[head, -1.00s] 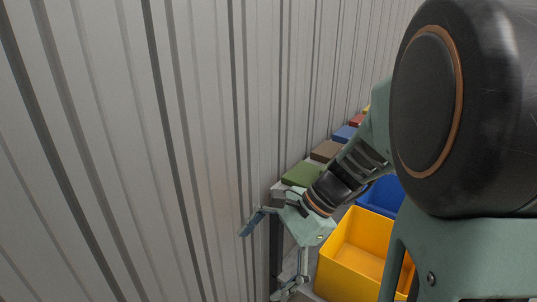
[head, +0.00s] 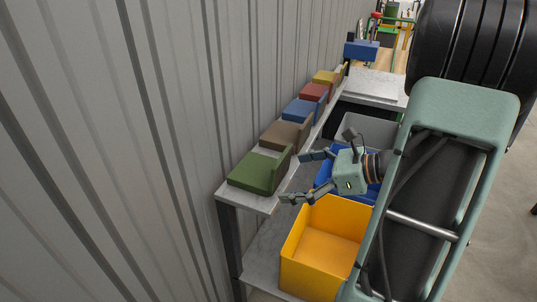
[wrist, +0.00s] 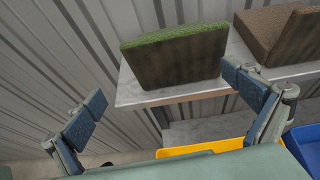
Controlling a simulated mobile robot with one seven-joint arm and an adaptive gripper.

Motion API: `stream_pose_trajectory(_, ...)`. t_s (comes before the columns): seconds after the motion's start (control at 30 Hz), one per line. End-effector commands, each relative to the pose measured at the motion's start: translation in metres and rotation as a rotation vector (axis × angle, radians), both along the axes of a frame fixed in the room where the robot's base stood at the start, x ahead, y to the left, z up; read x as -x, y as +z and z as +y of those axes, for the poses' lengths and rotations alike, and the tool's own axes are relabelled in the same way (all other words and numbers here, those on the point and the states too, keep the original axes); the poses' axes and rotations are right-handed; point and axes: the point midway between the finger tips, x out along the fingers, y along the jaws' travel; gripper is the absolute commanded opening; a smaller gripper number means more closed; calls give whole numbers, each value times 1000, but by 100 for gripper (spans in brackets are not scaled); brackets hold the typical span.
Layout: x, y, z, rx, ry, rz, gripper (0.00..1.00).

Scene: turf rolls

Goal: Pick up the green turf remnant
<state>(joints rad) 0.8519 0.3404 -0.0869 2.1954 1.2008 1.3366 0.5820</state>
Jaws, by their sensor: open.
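The green turf remnant (head: 258,173) is a flat block with a raised edge on the near end of a grey shelf against the corrugated wall. In the wrist view the green turf remnant (wrist: 175,58) shows its brown side face and grassy top, ahead of and above my fingertips. My gripper (head: 300,177) is open and empty, to the right of the turf and apart from it. In the wrist view my gripper (wrist: 165,100) has its two fingers spread wide with nothing between them.
A brown block (head: 285,135), a blue block (head: 304,108), a red one (head: 313,92) and a yellow one (head: 326,77) line the same shelf (head: 250,201). Below stand a yellow bin (head: 288,245) and a blue bin (head: 325,170). The corrugated wall (head: 130,120) closes off the left.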

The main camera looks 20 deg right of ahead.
Motion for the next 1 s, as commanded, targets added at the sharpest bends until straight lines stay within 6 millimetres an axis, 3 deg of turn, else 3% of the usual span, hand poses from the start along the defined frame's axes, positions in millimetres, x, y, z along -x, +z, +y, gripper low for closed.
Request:
stream_pose_trajectory(0.17, -12, 6, -6, -45, -37, -7, 100)
stream_pose_trajectory(1.0, -80, -34, 60, -46, -38, -8, 100)
